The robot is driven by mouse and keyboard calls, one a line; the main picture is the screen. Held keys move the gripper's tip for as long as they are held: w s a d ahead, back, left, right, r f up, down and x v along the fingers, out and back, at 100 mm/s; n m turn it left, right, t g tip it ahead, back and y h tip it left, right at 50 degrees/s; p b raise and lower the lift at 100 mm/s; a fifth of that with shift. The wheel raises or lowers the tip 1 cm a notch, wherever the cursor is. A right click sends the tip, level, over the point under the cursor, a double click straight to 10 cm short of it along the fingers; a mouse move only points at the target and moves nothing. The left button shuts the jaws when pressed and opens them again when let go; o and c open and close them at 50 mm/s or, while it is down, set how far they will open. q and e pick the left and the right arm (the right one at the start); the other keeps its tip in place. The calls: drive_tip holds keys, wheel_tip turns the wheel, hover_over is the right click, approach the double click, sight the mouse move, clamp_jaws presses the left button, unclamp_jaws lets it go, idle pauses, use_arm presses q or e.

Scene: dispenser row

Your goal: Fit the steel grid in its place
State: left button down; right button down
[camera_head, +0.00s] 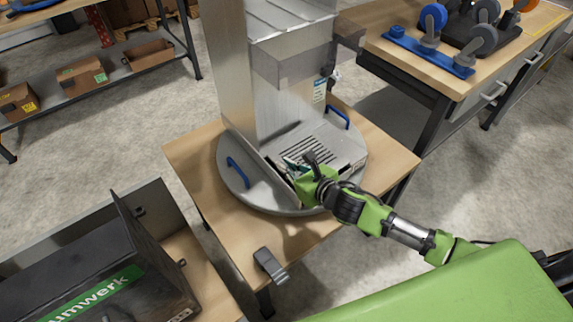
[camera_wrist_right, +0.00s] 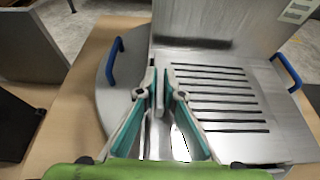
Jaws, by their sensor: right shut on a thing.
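The steel grid (camera_head: 312,151), a flat plate with dark parallel slots, lies at the foot of the tall steel dispenser (camera_head: 285,90). It also shows in the right wrist view (camera_wrist_right: 222,96), right of my fingers. My right gripper (camera_head: 293,166) is at the grid's left front edge, its two teal-and-grey fingers closed together on that edge in the wrist view (camera_wrist_right: 160,92). The fingers hide part of the edge, and I cannot tell whether the grid is fully seated. My left gripper is not in view.
A round grey plate (camera_head: 232,182) with blue handles carries the dispenser on a wooden table (camera_head: 192,158). A metal bracket (camera_head: 270,264) sits at the table's front edge. A black box (camera_head: 90,265) stands at left. A workbench (camera_head: 450,60) with blue-wheeled parts is at right.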

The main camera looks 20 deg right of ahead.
drive_tip(key=shift+f+b, duration=0.55)
drive_tip(key=shift+f, duration=0.2)
drive_tip(key=c, duration=2.1)
unclamp_jaws()
drive_tip(key=shift+s, duration=0.1)
drive_tip(key=v, duration=1.2)
